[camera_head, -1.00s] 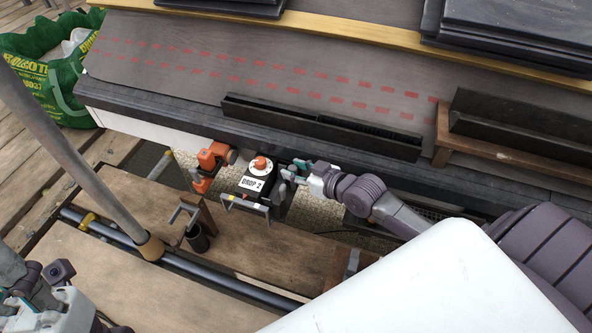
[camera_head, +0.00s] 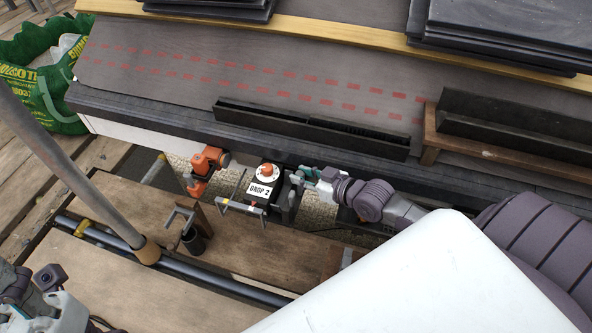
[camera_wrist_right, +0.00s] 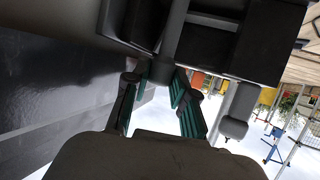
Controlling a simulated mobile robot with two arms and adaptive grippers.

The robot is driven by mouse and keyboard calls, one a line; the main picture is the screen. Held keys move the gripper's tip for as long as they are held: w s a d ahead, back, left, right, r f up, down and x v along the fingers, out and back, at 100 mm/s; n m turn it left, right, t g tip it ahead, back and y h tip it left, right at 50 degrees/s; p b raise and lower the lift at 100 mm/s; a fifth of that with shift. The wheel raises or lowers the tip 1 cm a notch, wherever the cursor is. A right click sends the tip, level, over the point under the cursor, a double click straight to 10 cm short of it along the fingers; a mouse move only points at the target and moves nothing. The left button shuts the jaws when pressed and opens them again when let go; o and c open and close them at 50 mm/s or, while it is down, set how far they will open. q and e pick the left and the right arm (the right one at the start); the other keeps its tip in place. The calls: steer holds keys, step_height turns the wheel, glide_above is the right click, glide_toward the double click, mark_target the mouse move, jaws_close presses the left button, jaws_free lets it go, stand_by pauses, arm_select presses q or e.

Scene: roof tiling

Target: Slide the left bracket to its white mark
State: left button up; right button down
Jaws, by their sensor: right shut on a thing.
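A black bracket-like unit (camera_head: 267,190) with an orange knob, a white dial and a "DROP 2" label sits below the roof edge. I take it for the left bracket. A grey bar (camera_head: 242,208) with small coloured marks crosses its front; I cannot tell which mark is the white one. My right gripper (camera_head: 300,174) is at the unit's right side, shut on its grey upright. In the right wrist view my fingers (camera_wrist_right: 160,82) close at a grey post (camera_wrist_right: 170,45) under dark box shapes. My left arm (camera_head: 45,300) shows at the lower left; its fingertips are not clear.
An orange clamp-like tool (camera_head: 207,165) is just left of the unit. A black gutter length (camera_head: 310,130) lies on the roof edge above. A wooden ledge (camera_head: 480,150) is at the right.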

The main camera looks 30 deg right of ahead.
steer(key=c, duration=1.2)
jaws_free()
steer(key=v, duration=1.2)
steer(key=shift+s+f, duration=0.1)
